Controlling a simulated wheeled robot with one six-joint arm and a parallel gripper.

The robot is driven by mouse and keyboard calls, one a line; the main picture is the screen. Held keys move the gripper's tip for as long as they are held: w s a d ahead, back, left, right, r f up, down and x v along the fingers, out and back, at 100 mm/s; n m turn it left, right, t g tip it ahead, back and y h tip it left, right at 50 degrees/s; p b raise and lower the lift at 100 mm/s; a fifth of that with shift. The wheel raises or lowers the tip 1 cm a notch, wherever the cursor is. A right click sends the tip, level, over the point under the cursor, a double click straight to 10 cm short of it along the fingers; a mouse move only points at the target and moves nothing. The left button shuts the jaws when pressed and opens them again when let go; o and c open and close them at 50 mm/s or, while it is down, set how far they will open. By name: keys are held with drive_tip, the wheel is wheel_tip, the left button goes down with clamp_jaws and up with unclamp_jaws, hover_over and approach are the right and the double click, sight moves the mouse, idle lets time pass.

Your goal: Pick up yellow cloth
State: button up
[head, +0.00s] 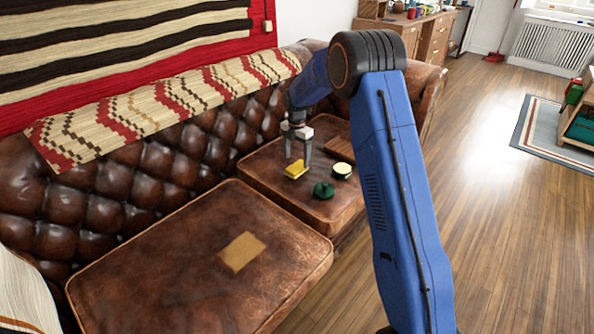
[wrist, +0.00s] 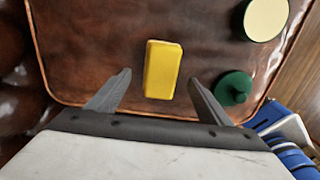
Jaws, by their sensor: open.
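The yellow cloth (head: 297,169) is a small, block-like folded piece lying on the far brown leather seat cushion (head: 262,176). In the wrist view the yellow cloth (wrist: 162,69) lies just beyond my fingertips, roughly centred between them. My gripper (head: 298,160) points down over the cloth, with its fingers spread apart. In the wrist view my gripper (wrist: 158,84) is open and nothing is held between its fingers. Whether the fingertips touch the cushion cannot be told.
A dark green knobbed object (head: 324,190) and a round cream-topped green one (head: 342,170) sit right of the cloth. A brown slatted item (head: 340,148) lies behind them. A tan flat piece (head: 242,252) lies on the near cushion. The tufted backrest (head: 150,175) rises at left.

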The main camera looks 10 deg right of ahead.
sight(297, 166)
wheel_tip(297, 166, down, 4)
drive_tip(key=shift+s+r, duration=0.1)
drive_tip(key=c, duration=1.2)
wheel_tip(297, 166, up, 10)
drive_tip(key=o, duration=0.4)
drive_tip(key=shift+c, duration=1.2)
